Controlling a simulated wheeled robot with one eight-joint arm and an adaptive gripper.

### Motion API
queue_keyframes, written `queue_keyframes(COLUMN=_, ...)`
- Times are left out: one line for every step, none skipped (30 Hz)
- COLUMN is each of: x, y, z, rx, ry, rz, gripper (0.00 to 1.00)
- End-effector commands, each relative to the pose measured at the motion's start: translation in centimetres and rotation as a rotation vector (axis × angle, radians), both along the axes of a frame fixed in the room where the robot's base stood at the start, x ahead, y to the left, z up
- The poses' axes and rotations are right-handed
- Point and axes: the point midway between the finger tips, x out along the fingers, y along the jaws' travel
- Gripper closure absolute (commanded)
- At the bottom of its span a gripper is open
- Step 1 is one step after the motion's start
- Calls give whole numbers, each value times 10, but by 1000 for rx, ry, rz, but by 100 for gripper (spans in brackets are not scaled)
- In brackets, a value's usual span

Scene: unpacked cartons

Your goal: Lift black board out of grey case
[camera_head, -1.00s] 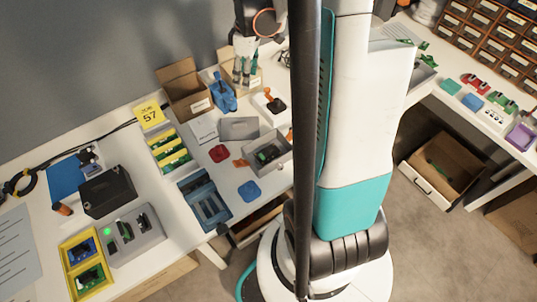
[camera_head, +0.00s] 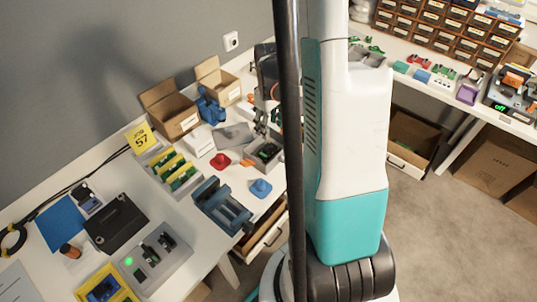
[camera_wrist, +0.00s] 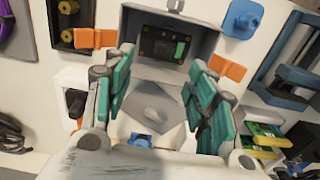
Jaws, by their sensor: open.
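The open grey case (camera_head: 262,162) stands on the bench beside my column, partly covered by it. It also shows at the top of the wrist view (camera_wrist: 205,47). The black board (camera_wrist: 160,44), with a green patch, lies inside the case; in the head view only a small dark part of it (camera_head: 267,151) shows. My gripper (camera_head: 263,122) hangs just behind the case. In the wrist view its teal-padded fingers (camera_wrist: 158,75) are spread and empty, with the tips near the case's lower edge. I cannot tell their height above the board.
A flat grey plate (camera_head: 234,136) lies left of the case. Orange clips (camera_head: 247,163), a red piece (camera_head: 221,161) and a blue piece (camera_head: 261,187) are close by. A blue vise-like fixture (camera_head: 222,205) stands in front. Open cartons (camera_head: 170,112) stand behind.

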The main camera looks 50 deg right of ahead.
Motion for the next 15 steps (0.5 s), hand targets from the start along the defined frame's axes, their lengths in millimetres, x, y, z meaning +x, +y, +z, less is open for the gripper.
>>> queue_keyframes(x=0, y=0, z=-14, rx=0, ry=0, rz=1, gripper=48)
queue_keyframes(x=0, y=0, z=-19, rx=0, ry=0, rz=1, gripper=48)
queue_keyframes(x=0, y=0, z=-25, rx=0, ry=0, rz=1, gripper=48)
queue_keyframes(x=1, y=0, z=-29, rx=0, ry=0, rz=1, gripper=48)
queue_keyframes(x=0, y=0, z=-32, rx=0, ry=0, rz=1, gripper=48)
queue_keyframes(x=0, y=1, z=-36, rx=0, ry=0, rz=1, gripper=48)
queue_keyframes(x=0, y=1, z=-38, rx=0, ry=0, rz=1, gripper=48)
queue_keyframes(x=0, y=1, z=-40, rx=0, ry=0, rz=1, gripper=48)
queue_keyframes(x=0, y=1, z=-42, rx=0, ry=0, rz=1, gripper=48)
queue_keyframes(x=0, y=1, z=-43, rx=0, ry=0, rz=1, gripper=48)
queue_keyframes(x=0, y=1, z=-43, rx=0, ry=0, rz=1, gripper=48)
queue_keyframes(x=0, y=1, z=-45, rx=0, ry=0, rz=1, gripper=48)
queue_keyframes(x=0, y=2, z=-47, rx=0, ry=0, rz=2, gripper=48)
queue_keyframes(x=0, y=2, z=-49, rx=0, ry=0, rz=2, gripper=48)
queue_keyframes(x=0, y=3, z=-53, rx=0, ry=0, rz=2, gripper=48)
